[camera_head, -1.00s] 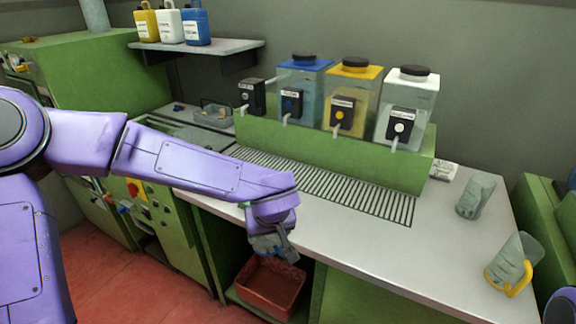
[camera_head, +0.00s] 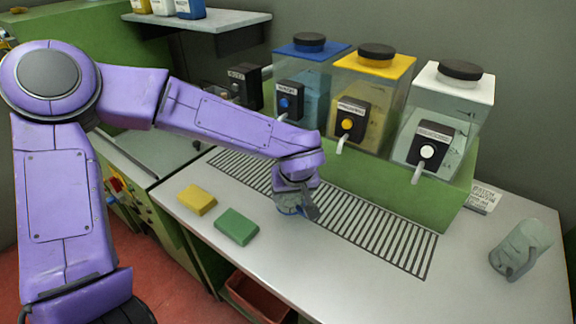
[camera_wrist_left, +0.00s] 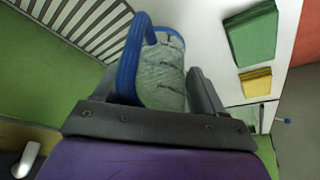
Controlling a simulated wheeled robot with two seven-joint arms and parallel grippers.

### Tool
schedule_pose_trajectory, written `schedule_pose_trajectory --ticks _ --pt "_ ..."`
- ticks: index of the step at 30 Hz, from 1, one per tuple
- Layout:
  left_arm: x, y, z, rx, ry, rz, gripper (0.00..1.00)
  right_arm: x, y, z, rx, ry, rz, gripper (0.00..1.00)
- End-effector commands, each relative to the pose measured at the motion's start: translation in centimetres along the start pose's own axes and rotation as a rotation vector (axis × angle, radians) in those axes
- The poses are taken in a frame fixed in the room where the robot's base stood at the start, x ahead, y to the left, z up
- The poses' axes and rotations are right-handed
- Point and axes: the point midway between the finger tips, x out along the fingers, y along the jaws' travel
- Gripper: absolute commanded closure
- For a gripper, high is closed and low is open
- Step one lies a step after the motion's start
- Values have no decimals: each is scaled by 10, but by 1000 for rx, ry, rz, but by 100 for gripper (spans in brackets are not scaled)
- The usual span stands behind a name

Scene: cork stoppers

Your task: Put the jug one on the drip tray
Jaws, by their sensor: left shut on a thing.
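My left gripper (camera_head: 302,208) is shut on a clear jug with a blue rim and handle. The jug (camera_wrist_left: 163,80) lies between the fingers in the left wrist view. In the head view the jug (camera_head: 286,204) is mostly hidden by the gripper. It is at the near edge of the drip tray (camera_head: 385,240), a slatted grate in the counter; its height above the counter is hard to tell. The tray's slats also show at the upper left of the wrist view (camera_wrist_left: 85,22). My right gripper is out of view.
Blue-, yellow- and white-lidded dispensers (camera_head: 440,125) with taps stand on a green ledge (camera_head: 450,190) behind the tray. A yellow sponge (camera_head: 197,200) and a green sponge (camera_head: 237,227) lie on the counter left of the gripper. The front-right counter is clear.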

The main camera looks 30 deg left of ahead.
Motion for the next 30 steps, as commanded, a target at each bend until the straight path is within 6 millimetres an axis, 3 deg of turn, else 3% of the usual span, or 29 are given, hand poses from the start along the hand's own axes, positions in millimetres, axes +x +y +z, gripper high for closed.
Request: schedule_pose_trajectory --ticks 1,9,14,17,24,30 --pt "3 0 -17 -7 -2 -2 62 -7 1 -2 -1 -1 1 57" --pt "39 1 -99 -5 -2 -5 62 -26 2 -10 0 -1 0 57" --pt "54 3 -131 0 -2 -3 62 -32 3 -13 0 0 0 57" --pt "60 3 -138 3 -2 -3 62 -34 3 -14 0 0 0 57" --pt "91 4 -126 5 -2 -3 62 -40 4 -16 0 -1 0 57" --pt "92 4 -125 3 -2 -1 62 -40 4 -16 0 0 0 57"
